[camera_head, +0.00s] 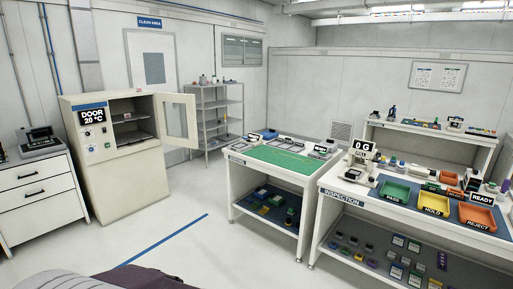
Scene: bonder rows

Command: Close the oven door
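The oven (118,160) is a tall cream cabinet at the left, with a display reading "DOOR 20 °C" on its upper left front. Its windowed door (176,120) stands wide open, swung out to the right side of the cabinet. The open chamber (132,122) shows shelves inside. The door is well apart from me, across the floor. Neither of my grippers shows in the view.
A white drawer cabinet (40,195) stands left of the oven. A grey shelf rack (215,118) is behind the door. A green-topped bench (278,160) and an inspection bench (395,205) fill the right. The floor before the oven is clear, with a blue line (165,240).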

